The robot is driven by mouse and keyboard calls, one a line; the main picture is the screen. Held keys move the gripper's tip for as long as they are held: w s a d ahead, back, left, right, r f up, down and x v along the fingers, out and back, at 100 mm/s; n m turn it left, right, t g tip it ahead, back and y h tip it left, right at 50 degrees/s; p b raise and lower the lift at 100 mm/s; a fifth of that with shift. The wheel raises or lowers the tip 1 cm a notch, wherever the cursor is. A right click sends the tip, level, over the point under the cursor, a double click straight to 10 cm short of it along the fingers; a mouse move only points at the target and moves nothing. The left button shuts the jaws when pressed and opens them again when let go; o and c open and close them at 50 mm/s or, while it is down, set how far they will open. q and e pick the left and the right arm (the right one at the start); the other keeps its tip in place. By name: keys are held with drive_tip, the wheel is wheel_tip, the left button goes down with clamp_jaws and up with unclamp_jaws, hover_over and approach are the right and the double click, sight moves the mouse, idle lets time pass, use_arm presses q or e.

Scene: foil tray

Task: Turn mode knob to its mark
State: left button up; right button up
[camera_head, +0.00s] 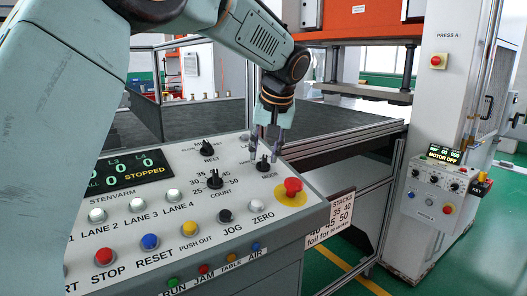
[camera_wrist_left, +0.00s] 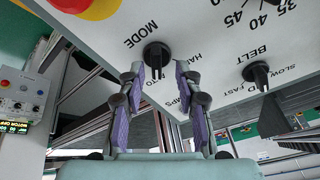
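The mode knob (camera_head: 263,164) is a small black pointer knob near the right edge of the slanted white control panel (camera_head: 171,214). In the left wrist view the mode knob (camera_wrist_left: 156,53) sits under the word MODE, and its narrow grip points down toward my gripper. The position labels beside it are partly hidden by a finger. My left gripper (camera_head: 267,134) is just above the knob. In the left wrist view its gripper (camera_wrist_left: 158,70) is open, with one fingertip on each side of the knob; I cannot tell whether they touch it. My right gripper is in neither view.
A red emergency button (camera_head: 292,187) on a yellow disc stands near the mode knob. The count knob (camera_head: 215,180) and belt knob (camera_head: 207,149) are to its left. Several coloured push buttons line the panel's front. A press cabinet (camera_head: 435,130) stands at the right.

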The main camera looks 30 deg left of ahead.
use_arm(q)
drive_tip(key=shift+w+d+f, duration=0.2)
drive_tip(key=shift+w+f, duration=0.3)
drive_tip(key=shift+w, duration=0.05)
drive_tip(key=shift+s+a, duration=0.25)
drive_tip(key=shift+a, duration=0.1)
drive_tip(key=shift+c, duration=0.2)
drive_tip(key=shift+s+a, duration=0.1)
drive_tip(key=shift+s, duration=0.05)
drive_tip(key=shift+c, duration=0.8)
drive_tip(key=shift+r, duration=0.1)
drive_tip(key=shift+c, duration=0.7)
drive_tip(key=shift+w+d, duration=0.25)
drive_tip(key=shift+d, duration=0.1)
clamp_jaws()
drive_tip(key=shift+s+a, duration=0.15)
drive_tip(key=shift+a, duration=0.1)
drive_tip(key=shift+d, duration=0.15)
